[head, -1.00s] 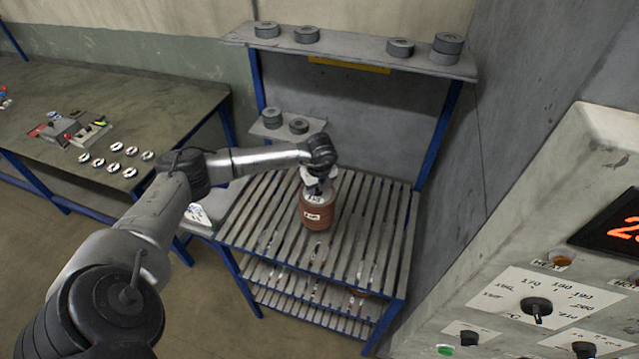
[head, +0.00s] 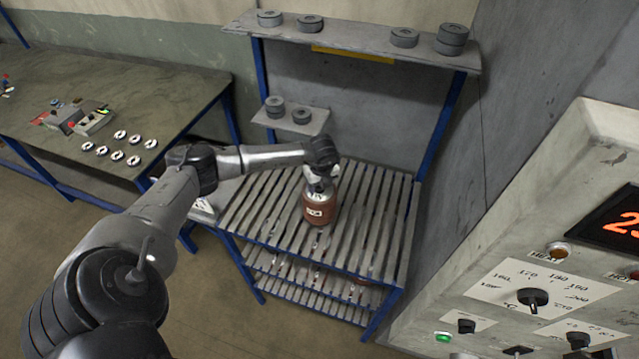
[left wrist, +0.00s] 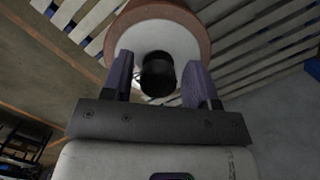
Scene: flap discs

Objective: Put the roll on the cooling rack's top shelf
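The roll (head: 319,211) is a reddish-brown cylinder with a pale label on its side. It stands upright on the slatted top shelf of the cooling rack (head: 368,235). My left gripper (head: 317,185) is directly above the roll, pointing down. In the left wrist view, the roll (left wrist: 203,28) shows a white top face with a black core end (left wrist: 158,76). The fingers of my left gripper (left wrist: 159,80) stand on either side of this core with narrow gaps, so the gripper looks open. My right gripper is not in view.
A wall shelf (head: 365,42) with grey discs hangs above the rack. A smaller shelf (head: 312,121) with two grey discs is behind it at left. A workbench (head: 180,90) stands at left, and a control panel (head: 545,270) at right. Slats around the roll are bare.

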